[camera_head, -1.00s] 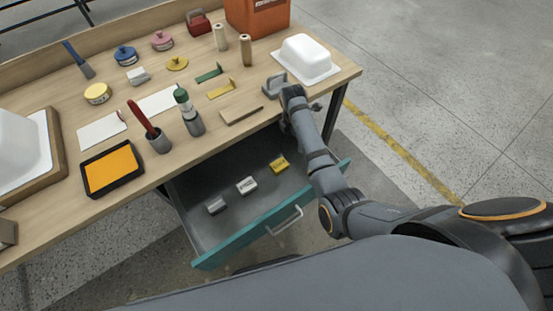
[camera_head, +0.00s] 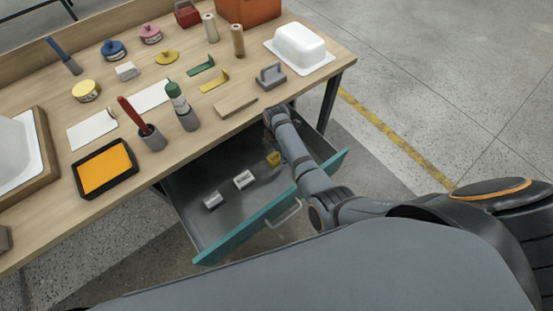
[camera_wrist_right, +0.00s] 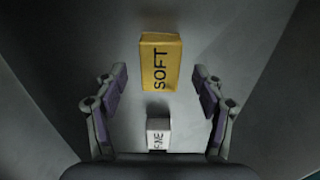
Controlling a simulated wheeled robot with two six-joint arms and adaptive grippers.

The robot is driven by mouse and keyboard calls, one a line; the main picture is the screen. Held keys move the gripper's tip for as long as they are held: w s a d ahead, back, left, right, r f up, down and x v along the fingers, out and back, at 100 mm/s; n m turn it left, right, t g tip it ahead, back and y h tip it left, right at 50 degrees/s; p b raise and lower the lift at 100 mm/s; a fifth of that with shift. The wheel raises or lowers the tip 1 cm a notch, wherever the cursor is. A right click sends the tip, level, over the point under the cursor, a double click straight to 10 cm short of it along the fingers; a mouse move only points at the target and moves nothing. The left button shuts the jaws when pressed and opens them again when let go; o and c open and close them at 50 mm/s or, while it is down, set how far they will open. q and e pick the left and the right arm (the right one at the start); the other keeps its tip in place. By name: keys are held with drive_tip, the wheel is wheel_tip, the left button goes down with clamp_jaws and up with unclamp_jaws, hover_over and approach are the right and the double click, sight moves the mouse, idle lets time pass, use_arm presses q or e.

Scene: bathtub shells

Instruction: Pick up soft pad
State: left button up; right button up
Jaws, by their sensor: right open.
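The soft pad (camera_head: 273,159) is a yellow block in the open drawer, partly hidden by my right arm in the head view. In the right wrist view the soft pad (camera_wrist_right: 160,62) shows its "SOFT" label and lies ahead of the fingers, near the middle. My right gripper (camera_wrist_right: 159,82) is open and empty, with its two fingers apart on either side below the pad. In the head view the right gripper (camera_head: 276,113) is over the drawer's back part, by the table edge. My left gripper is not in view.
A white pad (camera_head: 244,180) marked "FINE" and a grey pad (camera_head: 213,200) lie in the same drawer (camera_head: 222,227). The fine pad (camera_wrist_right: 158,134) sits close to my right gripper's palm in the wrist view. The workbench (camera_head: 215,138) edge is beside my right arm.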

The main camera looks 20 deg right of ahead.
wheel_tip(320, 180, down, 3)
drive_tip(key=shift+r+b, duration=0.15)
drive_tip(key=shift+b, duration=0.15)
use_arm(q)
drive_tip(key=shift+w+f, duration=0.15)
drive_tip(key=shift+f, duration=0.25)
use_arm(e)
drive_tip(key=c, duration=1.2)
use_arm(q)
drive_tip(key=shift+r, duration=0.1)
use_arm(e)
drive_tip(key=shift+r, duration=0.1)
drive_tip(key=shift+c, duration=0.2)
